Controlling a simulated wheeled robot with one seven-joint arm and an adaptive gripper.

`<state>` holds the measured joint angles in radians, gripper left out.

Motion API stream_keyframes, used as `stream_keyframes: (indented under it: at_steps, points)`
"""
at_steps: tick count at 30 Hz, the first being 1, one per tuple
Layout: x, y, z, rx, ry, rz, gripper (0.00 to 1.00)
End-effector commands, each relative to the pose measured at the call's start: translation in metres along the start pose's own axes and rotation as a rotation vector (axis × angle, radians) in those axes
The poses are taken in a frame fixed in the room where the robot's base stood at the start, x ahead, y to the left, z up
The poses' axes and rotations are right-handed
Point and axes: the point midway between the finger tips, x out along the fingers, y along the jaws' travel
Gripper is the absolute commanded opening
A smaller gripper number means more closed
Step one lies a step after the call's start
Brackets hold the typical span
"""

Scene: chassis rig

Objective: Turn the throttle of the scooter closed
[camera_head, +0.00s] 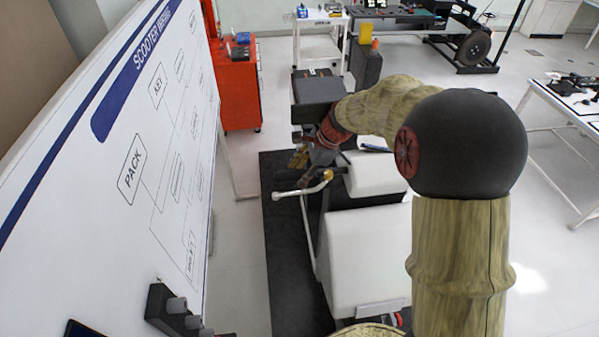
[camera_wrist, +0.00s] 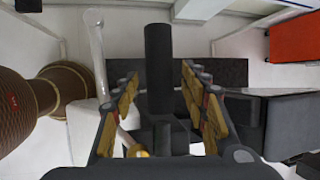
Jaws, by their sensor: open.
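The scooter (camera_head: 368,245) has white body panels and stands on a dark mat in the head view. A silver brake lever (camera_head: 300,190) with a gold-coloured joint sticks out to the left at its handlebar. In the wrist view the throttle grip (camera_wrist: 158,68) is a black cylinder, upright in the picture. My gripper (camera_wrist: 158,88) is open, with one yellow-and-dark finger on each side of the grip and visible gaps on both sides. In the head view my gripper (camera_head: 303,158) is just above the handlebar, and my arm hides part of the scooter.
A whiteboard (camera_head: 135,150) with a scooter wiring diagram stands close on the left. A red tool cabinet (camera_head: 237,90) is behind it. A white table (camera_head: 565,105) with parts stands at the right. The floor between that table and the scooter is clear.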

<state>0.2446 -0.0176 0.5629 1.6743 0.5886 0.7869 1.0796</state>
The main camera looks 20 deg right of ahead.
Motion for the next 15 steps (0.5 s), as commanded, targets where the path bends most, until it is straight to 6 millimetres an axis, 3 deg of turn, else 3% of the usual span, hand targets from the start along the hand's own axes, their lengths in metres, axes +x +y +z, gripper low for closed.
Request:
stream_keyframes:
  at_steps: [8, 15]
  points:
    - [-0.002, 0.0, 0.0, 0.0, 0.0, -0.001, 0.45]
    - [-0.035, -0.001, 0.0, -0.001, 0.001, -0.004, 0.45]
